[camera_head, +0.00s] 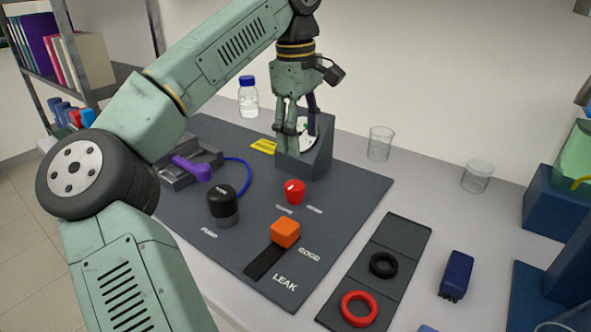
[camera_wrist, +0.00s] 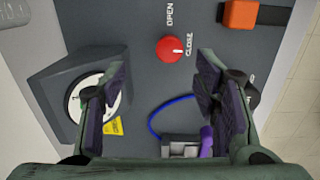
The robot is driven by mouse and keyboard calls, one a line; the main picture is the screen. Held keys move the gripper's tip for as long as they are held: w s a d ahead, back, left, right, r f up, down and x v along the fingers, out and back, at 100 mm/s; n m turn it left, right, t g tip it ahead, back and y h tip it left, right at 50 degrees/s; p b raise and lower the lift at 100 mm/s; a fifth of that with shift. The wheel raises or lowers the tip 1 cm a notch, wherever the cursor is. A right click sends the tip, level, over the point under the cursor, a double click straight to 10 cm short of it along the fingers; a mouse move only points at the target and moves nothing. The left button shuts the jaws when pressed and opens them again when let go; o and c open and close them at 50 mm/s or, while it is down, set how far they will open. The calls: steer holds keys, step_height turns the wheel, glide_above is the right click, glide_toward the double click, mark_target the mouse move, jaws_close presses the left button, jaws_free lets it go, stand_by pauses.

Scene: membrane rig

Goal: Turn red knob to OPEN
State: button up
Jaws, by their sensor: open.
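The red knob (camera_head: 295,191) stands on the dark panel, with two small white labels in front of it in the head view. In the wrist view the red knob (camera_wrist: 170,49) is upper centre. Its white mark is on the side of the CLOSE label (camera_wrist: 189,40); the OPEN label (camera_wrist: 170,14) lies above the knob. My gripper (camera_head: 293,145) is above the panel, in front of the gauge block in the head view, apart from the knob. In the wrist view my gripper (camera_wrist: 162,75) is open, its fingers spread with nothing between them.
The gauge block (camera_head: 318,150) stands behind the knob. A black knob (camera_head: 222,201), an orange block (camera_head: 285,232) and a purple-handled clamp (camera_head: 192,166) with a blue tube (camera_head: 247,178) are nearby. A ring tray (camera_head: 405,235) lies right; beakers stand behind.

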mark_target(293, 184)
steer(key=shift+y, duration=0.4)
steer(key=f, duration=0.3)
steer(key=a+f+p, duration=0.1)
steer(key=f, duration=0.6)
steer(key=shift+a+f, duration=0.2)
steer(key=shift+f, duration=0.15)
steer(key=shift+c, duration=0.2)
steer(key=c, duration=1.1)
